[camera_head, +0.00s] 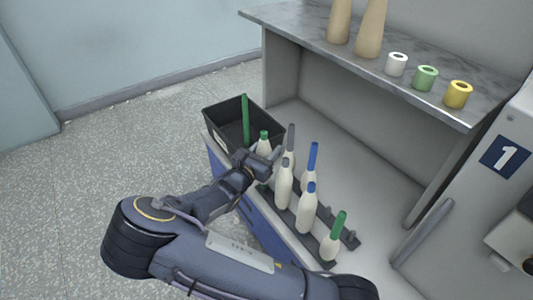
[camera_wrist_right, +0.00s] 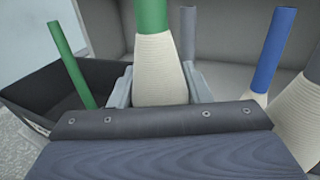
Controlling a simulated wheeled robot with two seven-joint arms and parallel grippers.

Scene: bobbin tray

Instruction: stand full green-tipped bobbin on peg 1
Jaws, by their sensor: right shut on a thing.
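A full green-tipped bobbin (camera_head: 264,143), wound with cream yarn, stands upright in my right gripper (camera_head: 260,165). In the right wrist view the same bobbin (camera_wrist_right: 158,60) rises between the two fingers (camera_wrist_right: 160,92), which are shut on it. Its lower end is hidden, so I cannot tell whether it touches the rack below. Another green-tipped bobbin (camera_head: 331,244) stands at the near end of the rack with a shorter cream winding. I cannot make out which peg is peg 1. My left gripper is not in view.
Grey-tipped (camera_head: 284,187) and blue-tipped bobbins (camera_head: 306,211) stand close by on the dark rack (camera_head: 347,237). A black bin (camera_head: 221,122) holds a bare green tube (camera_head: 245,120). A shelf (camera_head: 440,100) with cones and small spools overhangs behind. A panel marked 1 (camera_head: 505,157) is at right.

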